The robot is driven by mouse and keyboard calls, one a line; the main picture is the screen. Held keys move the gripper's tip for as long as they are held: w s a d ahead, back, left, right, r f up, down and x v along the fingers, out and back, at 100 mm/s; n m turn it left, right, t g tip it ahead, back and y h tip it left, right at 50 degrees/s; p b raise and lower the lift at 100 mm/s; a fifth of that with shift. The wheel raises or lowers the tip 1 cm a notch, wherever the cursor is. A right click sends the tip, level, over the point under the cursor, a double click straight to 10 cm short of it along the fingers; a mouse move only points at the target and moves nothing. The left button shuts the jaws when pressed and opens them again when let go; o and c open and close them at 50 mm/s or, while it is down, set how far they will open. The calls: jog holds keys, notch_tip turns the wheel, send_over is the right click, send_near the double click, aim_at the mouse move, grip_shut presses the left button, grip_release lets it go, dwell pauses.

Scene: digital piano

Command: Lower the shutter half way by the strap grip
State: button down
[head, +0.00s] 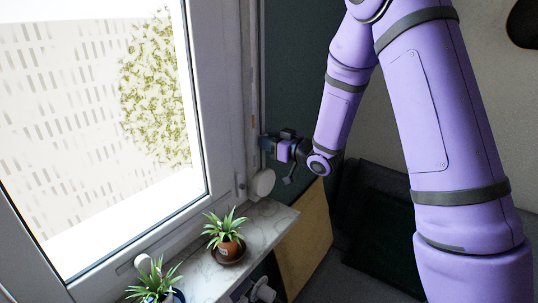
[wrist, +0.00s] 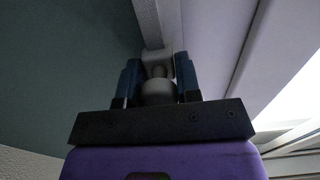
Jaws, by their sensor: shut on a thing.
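The strap grip (wrist: 158,90) is a pale rounded piece between the two blue fingers of my gripper (wrist: 158,80) in the wrist view. The fingers are shut on it. A grey strap (wrist: 148,24) runs upward from it along the pale window frame. In the head view my gripper (head: 267,144) is beside the right edge of the window frame, and the grip is hidden there. The window (head: 90,110) shows a bright facade and a tree through its glass. No shutter shows across the visible glass.
A marble sill (head: 262,222) below the window bears two potted plants, one in a terracotta pot (head: 227,250) and one further left (head: 157,284). A white round knob (head: 262,183) is below my gripper. A yellowish panel (head: 306,240) stands right of the sill. A dark wall is behind.

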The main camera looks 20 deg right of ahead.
aim_at(258, 118)
notch_tip(258, 118, up, 6)
jog(key=shift+r, duration=0.1)
dwell(0.4)
jog(key=c, duration=0.8)
grip_release()
jog(key=shift+c, duration=0.2)
jog(key=v, duration=1.1)
